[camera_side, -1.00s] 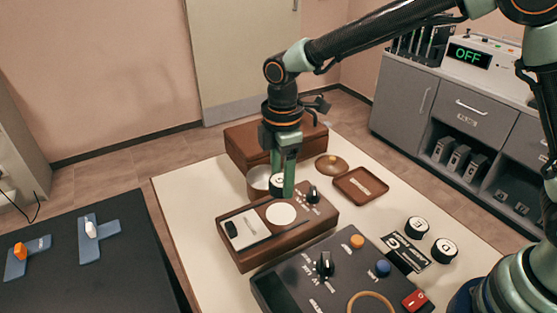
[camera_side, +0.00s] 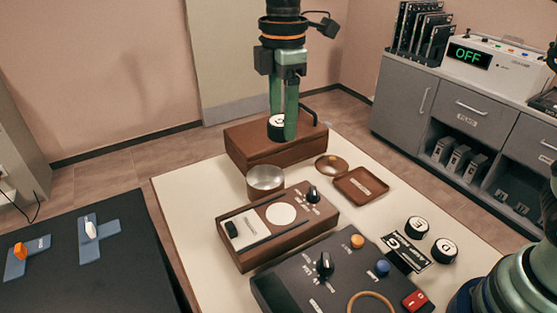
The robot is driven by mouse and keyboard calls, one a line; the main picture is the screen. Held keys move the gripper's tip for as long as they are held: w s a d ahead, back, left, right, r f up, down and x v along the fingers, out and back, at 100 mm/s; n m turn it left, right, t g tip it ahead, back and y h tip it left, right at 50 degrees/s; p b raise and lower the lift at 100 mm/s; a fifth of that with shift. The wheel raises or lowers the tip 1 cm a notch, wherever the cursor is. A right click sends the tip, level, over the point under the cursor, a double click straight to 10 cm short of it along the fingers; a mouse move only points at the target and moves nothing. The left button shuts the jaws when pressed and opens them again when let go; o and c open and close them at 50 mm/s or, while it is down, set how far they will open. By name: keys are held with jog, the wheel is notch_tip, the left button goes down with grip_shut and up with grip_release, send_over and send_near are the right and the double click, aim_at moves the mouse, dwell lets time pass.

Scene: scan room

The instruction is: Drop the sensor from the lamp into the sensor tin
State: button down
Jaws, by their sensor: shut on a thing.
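My gripper (camera_side: 284,136) is shut on a round black-and-white sensor (camera_side: 277,127), with a dark mark on its white face. It holds the sensor up high, above the open metal tin (camera_side: 265,184) in the picture and in front of the wooden box behind. How far it is over the tin in depth I cannot tell. The tin stands upright on the pale table, its inside only partly visible. A wooden device with a white round disc (camera_side: 281,214), perhaps the lamp, sits in front of the tin; nothing rests on the disc.
A brass-coloured lid (camera_side: 331,164) and a shallow brown tray (camera_side: 361,184) lie right of the tin. A wooden box (camera_side: 250,144) with a handle stands behind it. Two similar sensors, one nearer (camera_side: 444,250) and one farther (camera_side: 417,227), sit at right. A dark control panel (camera_side: 283,285) is in front.

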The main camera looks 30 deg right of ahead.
jog(key=w+d+f, duration=0.4)
jog(key=w+f, duration=0.7)
jog(key=f, duration=0.3)
jog(key=shift+w+d+f, duration=0.15)
jog(key=shift+w+f, duration=0.1)
jog(key=shift+f, duration=0.05)
jog(key=shift+c, duration=0.4)
grip_release()
jog(key=shift+r, duration=0.1)
